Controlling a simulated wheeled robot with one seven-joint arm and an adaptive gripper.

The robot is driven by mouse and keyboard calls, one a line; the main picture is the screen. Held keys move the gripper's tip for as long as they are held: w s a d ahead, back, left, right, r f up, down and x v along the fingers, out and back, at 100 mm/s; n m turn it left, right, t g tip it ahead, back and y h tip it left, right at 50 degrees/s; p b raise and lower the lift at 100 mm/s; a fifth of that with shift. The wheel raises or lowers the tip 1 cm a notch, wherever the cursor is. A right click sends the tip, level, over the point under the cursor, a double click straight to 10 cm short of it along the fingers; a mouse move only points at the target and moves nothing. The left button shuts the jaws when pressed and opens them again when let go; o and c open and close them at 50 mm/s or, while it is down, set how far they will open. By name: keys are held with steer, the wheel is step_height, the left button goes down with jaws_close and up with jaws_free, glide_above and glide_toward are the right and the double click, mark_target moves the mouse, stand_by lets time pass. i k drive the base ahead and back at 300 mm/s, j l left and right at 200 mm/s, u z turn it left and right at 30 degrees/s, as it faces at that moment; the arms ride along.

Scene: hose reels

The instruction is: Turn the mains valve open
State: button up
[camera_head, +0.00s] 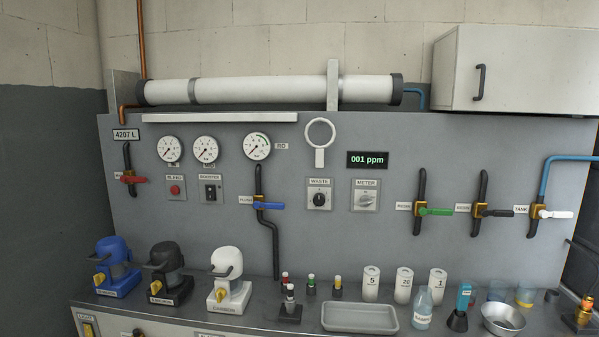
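No valve label clearly reads "mains" at this size. A red-handled lever valve (133,179) is on the left of the grey panel, on a dark vertical pipe below the "4207 L" counter (126,134). Its small label is unreadable. The red lever points right, across the pipe. Other lever valves have a blue handle (269,206), a green handle (437,212), a black handle (498,213) and a white handle (557,214); these levers also lie roughly horizontal. My gripper is not in view.
Blue (118,265), black (167,272) and white (228,278) housings with yellow knobs stand on the counter below. A grey tray (359,318), bottles and canisters stand to the right. A white cabinet (517,68) hangs upper right. The space before the red lever looks clear.

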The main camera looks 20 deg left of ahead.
mark_target(122, 178)
steer(key=j+u, duration=0.35)
steer(key=i+j+u, duration=0.2)
steer(key=j+u, duration=0.2)
steer(key=i+j+u, duration=0.15)
steer(key=j+u, duration=0.2)
steer(key=i+j+u, duration=0.15)
steer(key=u, duration=0.25)
steer(key=i+l+u, duration=0.1)
steer(key=i+l, duration=0.2)
steer(key=i, duration=0.2)
steer(key=i+l+u, duration=0.1)
steer(key=i+l, duration=0.3)
steer(key=i, duration=0.1)
